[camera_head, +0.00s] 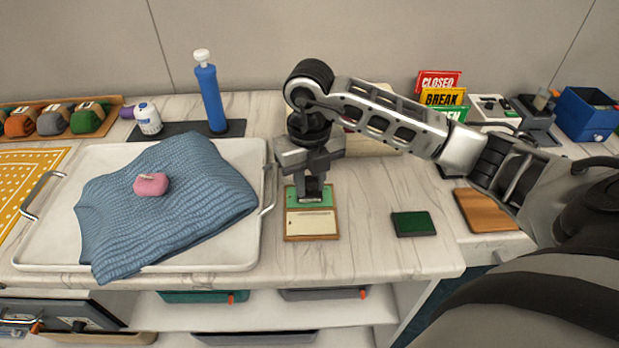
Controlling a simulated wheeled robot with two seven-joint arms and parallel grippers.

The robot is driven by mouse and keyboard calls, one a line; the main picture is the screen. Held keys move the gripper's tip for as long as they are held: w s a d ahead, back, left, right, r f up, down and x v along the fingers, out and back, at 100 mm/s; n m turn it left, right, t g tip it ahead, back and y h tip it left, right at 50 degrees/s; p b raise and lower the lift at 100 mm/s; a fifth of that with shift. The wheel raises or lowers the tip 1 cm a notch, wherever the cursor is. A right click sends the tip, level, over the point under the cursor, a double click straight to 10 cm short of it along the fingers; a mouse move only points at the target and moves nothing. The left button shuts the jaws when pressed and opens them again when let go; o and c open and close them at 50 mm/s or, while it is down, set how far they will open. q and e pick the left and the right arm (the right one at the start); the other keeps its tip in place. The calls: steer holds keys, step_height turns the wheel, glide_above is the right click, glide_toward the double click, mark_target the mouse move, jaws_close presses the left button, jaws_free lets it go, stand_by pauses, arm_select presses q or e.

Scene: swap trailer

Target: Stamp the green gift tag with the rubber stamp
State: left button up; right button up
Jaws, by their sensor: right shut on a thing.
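My right gripper (312,178) points straight down at the middle of the counter. It is shut on the rubber stamp (312,190), a small dark piece mostly hidden between the fingers. The stamp is over the green gift tag (296,201), which lies in the far part of a wooden tray (312,239). I cannot tell whether the stamp touches the tag or hovers just above it. A cream card (312,222) lies in the near part of the tray. A dark green pad (414,223) lies to the right. My left gripper is not in view.
A white tray (40,252) with a blue cloth (190,200) and pink soap (151,184) stands left. A blue pump (211,98) stands behind it. Signs (440,88), a blue bin (588,112) and a wooden board (482,210) are right. Counter around the green pad is clear.

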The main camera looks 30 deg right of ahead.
steer(key=shift+r+p, duration=2.2)
steer(key=shift+r, duration=1.2)
